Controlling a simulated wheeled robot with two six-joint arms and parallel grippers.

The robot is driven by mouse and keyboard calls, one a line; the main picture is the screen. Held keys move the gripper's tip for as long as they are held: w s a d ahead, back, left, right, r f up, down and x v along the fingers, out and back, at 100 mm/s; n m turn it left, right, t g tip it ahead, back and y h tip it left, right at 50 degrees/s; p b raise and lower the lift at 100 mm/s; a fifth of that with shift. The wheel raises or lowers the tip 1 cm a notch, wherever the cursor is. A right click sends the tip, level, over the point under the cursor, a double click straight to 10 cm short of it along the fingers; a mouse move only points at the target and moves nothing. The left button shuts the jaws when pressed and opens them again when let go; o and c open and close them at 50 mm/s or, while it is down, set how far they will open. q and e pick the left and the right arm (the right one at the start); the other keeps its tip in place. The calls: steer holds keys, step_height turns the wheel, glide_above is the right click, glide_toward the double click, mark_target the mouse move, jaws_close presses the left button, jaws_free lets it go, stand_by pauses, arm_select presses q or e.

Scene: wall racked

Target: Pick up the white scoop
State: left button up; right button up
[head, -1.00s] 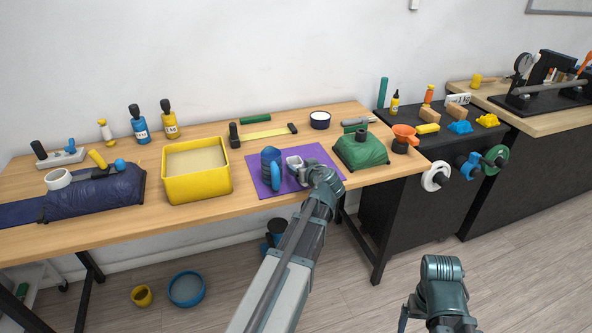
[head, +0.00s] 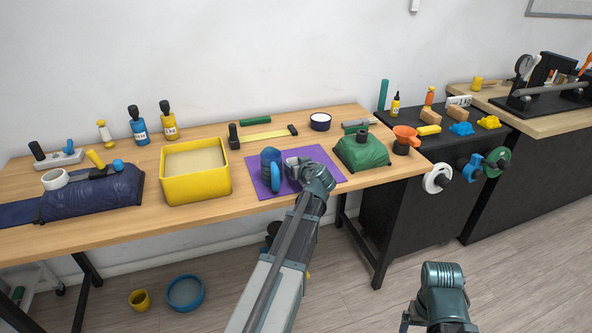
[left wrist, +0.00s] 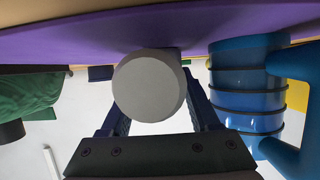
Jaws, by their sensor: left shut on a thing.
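The white scoop (head: 291,162) is over the purple mat (head: 322,158), mostly hidden by my left gripper (head: 298,171). In the left wrist view my left gripper (left wrist: 160,118) has its dark fingers on either side of a round, pale grey end (left wrist: 148,85), which looks like the scoop's handle. The gripper is shut on it. The mat (left wrist: 60,45) lies close by there, and I cannot tell whether the scoop still touches it. My right arm shows at the lower right of the head view, its fingertips mostly out of sight.
A blue mug (head: 271,168) stands close left of the gripper; it also shows in the left wrist view (left wrist: 248,90). A yellow bin (head: 197,186) is further left. A green bag (head: 362,152) and orange funnel (head: 405,134) are to the right.

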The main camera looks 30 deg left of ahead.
arm_select(q)
jaws_close()
steer(key=shift+r+p, duration=0.85)
step_height(320, 180, up, 2)
steer(key=shift+r+p, duration=0.15)
steer(key=shift+p, duration=1)
steer(key=s+d+r+p, duration=0.1)
steer(key=s+d, duration=0.8)
steer(key=s, duration=0.4)
steer(key=shift+d, duration=0.15)
